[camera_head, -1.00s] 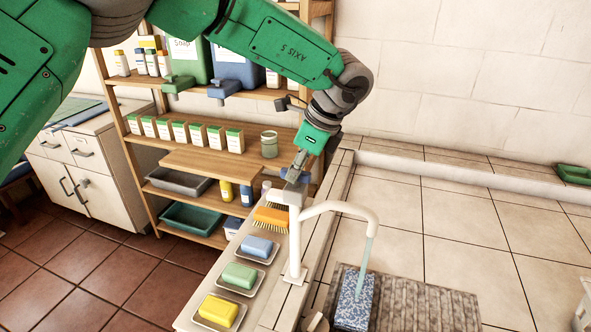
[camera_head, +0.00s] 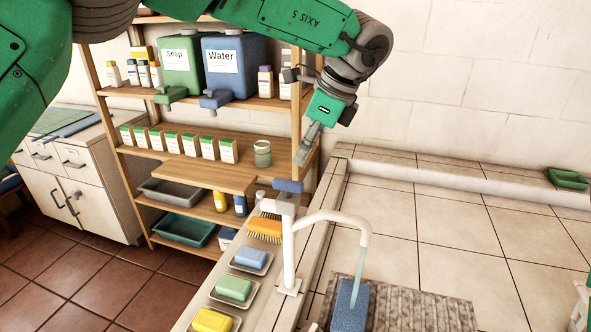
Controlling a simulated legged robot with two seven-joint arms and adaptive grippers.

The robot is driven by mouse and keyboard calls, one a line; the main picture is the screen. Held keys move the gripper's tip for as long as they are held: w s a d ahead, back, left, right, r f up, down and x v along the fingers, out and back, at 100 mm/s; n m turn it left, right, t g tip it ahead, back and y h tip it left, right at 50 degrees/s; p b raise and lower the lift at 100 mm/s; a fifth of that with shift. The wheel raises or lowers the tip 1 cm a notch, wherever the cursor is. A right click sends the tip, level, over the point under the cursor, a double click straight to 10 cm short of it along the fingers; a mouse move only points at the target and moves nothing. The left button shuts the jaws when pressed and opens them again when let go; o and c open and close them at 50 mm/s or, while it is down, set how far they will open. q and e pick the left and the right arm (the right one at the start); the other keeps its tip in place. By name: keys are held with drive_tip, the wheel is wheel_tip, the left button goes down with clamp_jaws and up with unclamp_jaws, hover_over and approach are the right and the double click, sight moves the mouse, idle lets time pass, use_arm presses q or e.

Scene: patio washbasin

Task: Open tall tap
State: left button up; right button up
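The tall tap (camera_head: 289,245) is white, with an upright post, a curved spout and a blue-grey lever (camera_head: 288,186) on top. A pale stream falls from its spout onto a blue block (camera_head: 350,305). My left gripper (camera_head: 312,143) is above and slightly right of the lever, apart from it, pointing down. Its fingers look close together, but I cannot tell whether they are shut. My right gripper does not show; a bit of green at the bottom right corner may be part of my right arm.
Soap bars, green (camera_head: 234,288), blue (camera_head: 251,257) and yellow (camera_head: 212,321), lie in dishes left of the tap, near an orange brush (camera_head: 265,228). A wooden shelf (camera_head: 207,175) with bottles and containers stands behind. A grey ribbed mat (camera_head: 420,310) lies below the spout.

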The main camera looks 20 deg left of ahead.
use_arm(q)
drive_tip(key=v, duration=0.4)
drive_tip(key=shift+d+f, duration=0.1)
